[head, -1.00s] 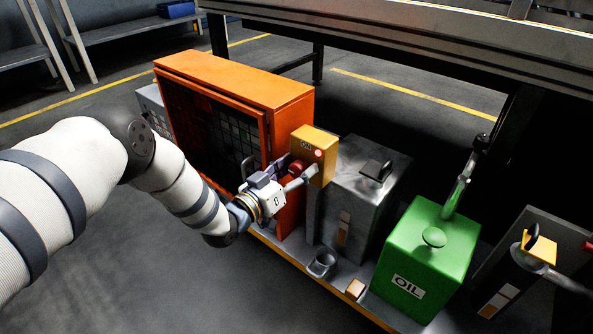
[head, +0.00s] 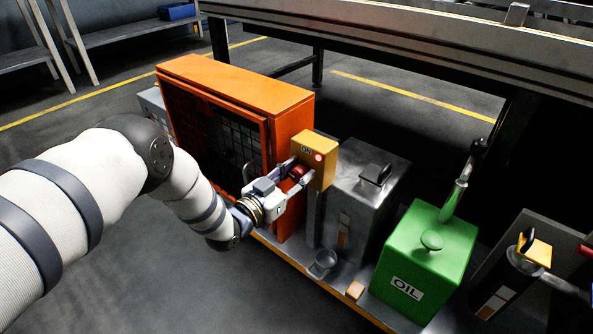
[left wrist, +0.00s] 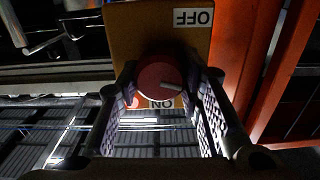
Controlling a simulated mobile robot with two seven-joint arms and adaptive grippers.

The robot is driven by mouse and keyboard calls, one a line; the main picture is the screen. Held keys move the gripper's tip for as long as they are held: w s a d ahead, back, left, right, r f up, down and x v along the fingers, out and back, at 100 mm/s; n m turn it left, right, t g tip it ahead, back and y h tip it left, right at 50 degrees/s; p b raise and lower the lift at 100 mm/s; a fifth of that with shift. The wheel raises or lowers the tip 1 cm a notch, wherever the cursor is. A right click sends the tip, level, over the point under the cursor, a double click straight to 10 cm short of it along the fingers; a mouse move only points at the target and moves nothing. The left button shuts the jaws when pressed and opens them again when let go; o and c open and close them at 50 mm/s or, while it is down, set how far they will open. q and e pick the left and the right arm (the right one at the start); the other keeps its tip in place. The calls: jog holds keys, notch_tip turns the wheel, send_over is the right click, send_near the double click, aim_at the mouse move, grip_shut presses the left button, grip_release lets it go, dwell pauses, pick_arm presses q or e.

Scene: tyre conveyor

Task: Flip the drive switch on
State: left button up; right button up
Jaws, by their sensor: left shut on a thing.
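The switch box (head: 321,172) is yellow, stands on a post, and has an ON label and a lit red lamp (head: 319,157). There, the box's OFF label is at the top and the ON label, partly covered, is below the knob. My left gripper (head: 300,180) is shut on the knob, one finger on each side of it in the left wrist view (left wrist: 163,88). My right gripper is not in view.
An orange cabinet (head: 270,88) with a mesh front stands left of the box. A grey metal tank (head: 365,185) and a green oil can (head: 425,250) stand to the right. A conveyor frame (head: 420,45) runs behind. The floor at front left is clear.

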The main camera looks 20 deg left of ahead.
pick_arm(q)
jog(key=m+p, duration=0.1)
jog(key=m, duration=0.2)
jog(key=shift+s+d+m, duration=0.1)
jog(key=shift+d+m, duration=0.05)
jog(key=shift+m, duration=0.25)
jog(key=m+p, duration=0.1)
jog(key=m, duration=0.2)
jog(key=shift+f+m, duration=0.1)
jog(key=shift+m, duration=0.2)
jog(key=m, duration=0.4)
jog(key=shift+d+f+p, duration=0.1)
jog(key=shift+p, duration=0.2)
jog(key=shift+f+m, duration=0.1)
jog(key=shift+m, duration=1.4)
jog(key=o, duration=1.2)
jog(key=v, duration=1.2)
